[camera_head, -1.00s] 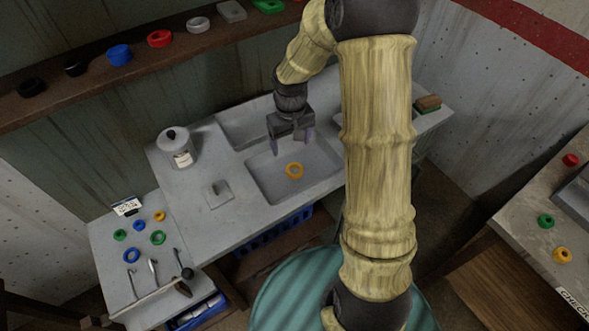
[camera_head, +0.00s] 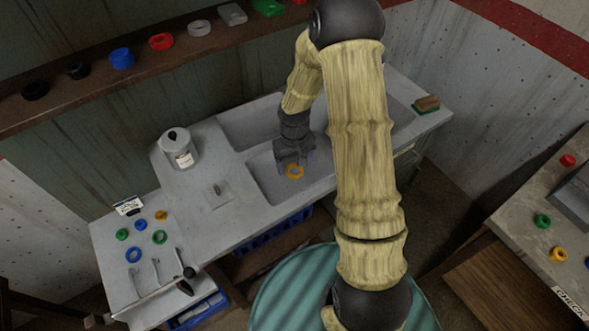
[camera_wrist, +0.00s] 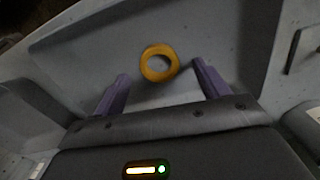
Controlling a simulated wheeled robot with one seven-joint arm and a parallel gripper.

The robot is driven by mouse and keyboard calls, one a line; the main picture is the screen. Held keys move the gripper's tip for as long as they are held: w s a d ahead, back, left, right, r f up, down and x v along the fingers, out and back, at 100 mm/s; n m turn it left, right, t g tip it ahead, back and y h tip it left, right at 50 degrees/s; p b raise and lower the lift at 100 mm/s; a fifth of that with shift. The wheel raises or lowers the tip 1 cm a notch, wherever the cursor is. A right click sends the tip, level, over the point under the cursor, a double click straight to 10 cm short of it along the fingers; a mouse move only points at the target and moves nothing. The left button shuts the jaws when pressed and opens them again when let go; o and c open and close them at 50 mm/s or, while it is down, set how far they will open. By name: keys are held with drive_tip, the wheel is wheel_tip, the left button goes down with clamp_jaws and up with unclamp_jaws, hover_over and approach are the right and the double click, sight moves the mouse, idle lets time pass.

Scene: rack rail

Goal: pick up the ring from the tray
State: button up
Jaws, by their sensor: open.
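The orange ring (camera_head: 295,172) lies flat on the floor of a grey tray basin (camera_head: 262,178) in the counter. My gripper (camera_head: 293,163) is low over that basin, just behind the ring in the head view. In the wrist view the ring (camera_wrist: 158,63) shows whole, ahead of and between the two purple fingertips (camera_wrist: 162,72). The fingers are apart and nothing is between them. I cannot tell the exact height of the fingertips above the basin floor.
A lidded jar (camera_head: 178,148) stands left of the basins. Several small rings and tools lie on the lower left table (camera_head: 112,245). A sponge (camera_head: 426,103) sits at the counter's right end. A shelf (camera_head: 100,92) with coloured rings runs along the back wall.

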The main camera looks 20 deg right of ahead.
drive_tip(key=shift+f, duration=1.2)
drive_tip(key=c, duration=1.1)
